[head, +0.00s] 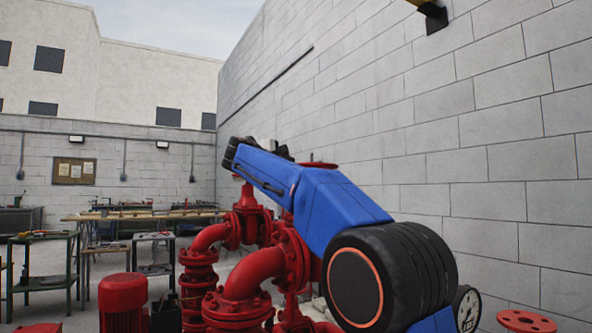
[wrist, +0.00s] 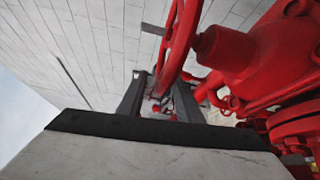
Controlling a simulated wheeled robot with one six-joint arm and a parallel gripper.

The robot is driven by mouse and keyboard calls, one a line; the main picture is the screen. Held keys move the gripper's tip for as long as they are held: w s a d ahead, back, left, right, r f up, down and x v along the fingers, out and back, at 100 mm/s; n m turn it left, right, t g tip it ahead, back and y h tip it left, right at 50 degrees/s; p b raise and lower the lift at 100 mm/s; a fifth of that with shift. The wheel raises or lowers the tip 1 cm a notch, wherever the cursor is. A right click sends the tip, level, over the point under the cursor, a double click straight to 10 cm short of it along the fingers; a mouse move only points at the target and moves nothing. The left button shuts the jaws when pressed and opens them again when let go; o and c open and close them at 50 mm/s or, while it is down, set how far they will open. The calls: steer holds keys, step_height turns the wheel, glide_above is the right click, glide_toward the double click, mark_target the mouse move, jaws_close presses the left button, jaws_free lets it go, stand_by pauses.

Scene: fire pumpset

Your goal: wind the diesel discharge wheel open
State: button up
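In the wrist view a red handwheel (wrist: 177,45) stands nearly edge-on, its hub side toward a red valve body (wrist: 255,50) on the right. The lower end of its rim reaches down between the two dark fingers of my gripper (wrist: 158,100). The fingers are apart, one on each side of the rim, with gaps visible. I cannot tell whether either finger touches it. In the head view my blue arm hides most of this area and the gripper's fingertips. A red wheel-like edge (head: 318,165) shows just above the arm; I cannot tell whether it is the same wheel.
Red flanged pipes (head: 245,270) stand below and left of my arm. Another red wheel (head: 527,320) and a gauge (head: 467,309) are at the lower right. A block wall (head: 480,150) runs along the right. Workbenches (head: 45,265) stand at the left.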

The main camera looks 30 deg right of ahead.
steer(key=shift+x, duration=2.55)
steer(key=shift+c, duration=0.3)
jaws_close()
